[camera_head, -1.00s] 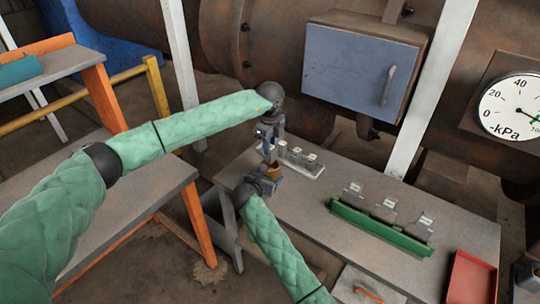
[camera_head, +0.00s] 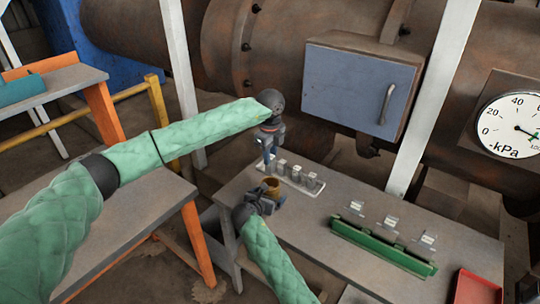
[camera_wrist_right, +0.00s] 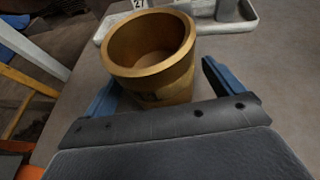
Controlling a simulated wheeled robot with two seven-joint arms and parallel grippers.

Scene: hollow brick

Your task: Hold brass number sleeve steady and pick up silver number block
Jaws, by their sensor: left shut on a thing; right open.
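The brass number sleeve (camera_head: 272,184) stands upright at the near left of the bench, open end up. In the right wrist view the sleeve (camera_wrist_right: 150,58) looks empty as far as I can see inside. My right gripper (camera_wrist_right: 160,88) is open, with one blue finger on each side of the sleeve. My left gripper (camera_head: 267,157) points down behind the sleeve, at the left end of a pale tray (camera_head: 318,190). It is shut on what seems a small silver number block, mostly hidden. Several silver number blocks (camera_head: 296,172) stand in the tray.
A red tray (camera_head: 474,288) lies at the front right. A blue-grey cabinet (camera_head: 350,85) and a pressure gauge (camera_head: 515,127) are behind. The bench between tray and rack is clear.

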